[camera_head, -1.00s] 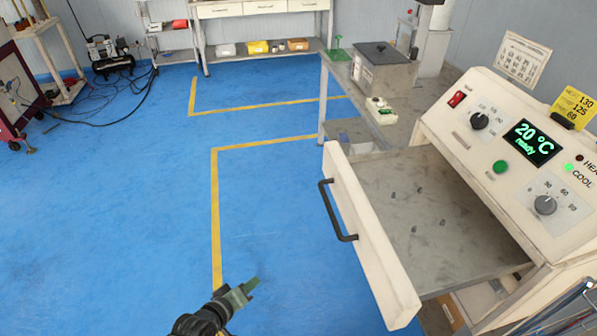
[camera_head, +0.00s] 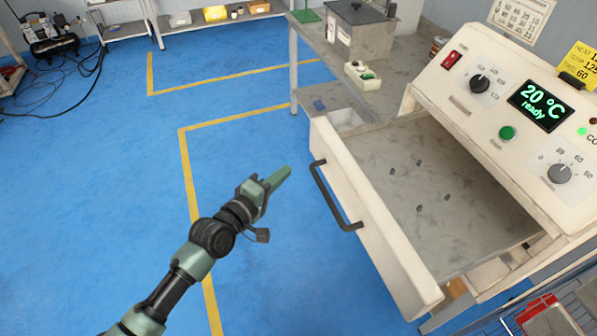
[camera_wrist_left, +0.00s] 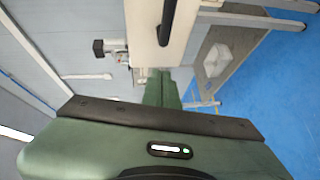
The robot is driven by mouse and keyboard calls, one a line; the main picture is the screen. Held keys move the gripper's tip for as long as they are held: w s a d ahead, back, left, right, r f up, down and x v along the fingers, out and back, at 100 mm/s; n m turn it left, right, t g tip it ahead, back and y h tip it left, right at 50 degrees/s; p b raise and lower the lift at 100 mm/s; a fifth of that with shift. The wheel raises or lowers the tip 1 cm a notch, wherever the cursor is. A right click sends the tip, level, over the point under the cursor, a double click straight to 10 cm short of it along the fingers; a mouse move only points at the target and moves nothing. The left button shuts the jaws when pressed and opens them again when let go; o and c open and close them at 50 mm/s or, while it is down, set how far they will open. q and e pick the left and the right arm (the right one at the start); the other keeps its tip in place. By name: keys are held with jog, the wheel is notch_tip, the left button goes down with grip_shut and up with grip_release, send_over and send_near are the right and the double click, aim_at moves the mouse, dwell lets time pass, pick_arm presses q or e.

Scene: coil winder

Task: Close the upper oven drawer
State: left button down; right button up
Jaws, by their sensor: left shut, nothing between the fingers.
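The upper oven drawer (camera_head: 362,210) is pulled out from the oven (camera_head: 520,110); its cream front faces left and its grey tray holds several small dark spots. A dark bar handle (camera_head: 333,198) is on the front. My left gripper (camera_head: 286,172) is shut and empty, left of the drawer front near the handle's upper end, apparently apart from it. In the left wrist view the gripper's green fingers (camera_wrist_left: 161,88) point at the cream drawer front (camera_wrist_left: 157,45), with the dark handle (camera_wrist_left: 168,20) above them. My right gripper is not in view.
A grey workbench (camera_head: 345,45) with a metal box (camera_head: 358,32) and a small white device (camera_head: 362,76) stands behind the drawer. Blue floor (camera_head: 90,200) with yellow lines is clear to the left. A red object (camera_head: 540,312) lies at the lower right.

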pick_arm(q)
jog(key=d, duration=0.3)
jog(key=w+d+p, duration=0.1)
jog(key=shift+w+d+f, duration=0.1)
jog(key=shift+d+f, duration=0.05)
jog(key=shift+f, duration=0.25)
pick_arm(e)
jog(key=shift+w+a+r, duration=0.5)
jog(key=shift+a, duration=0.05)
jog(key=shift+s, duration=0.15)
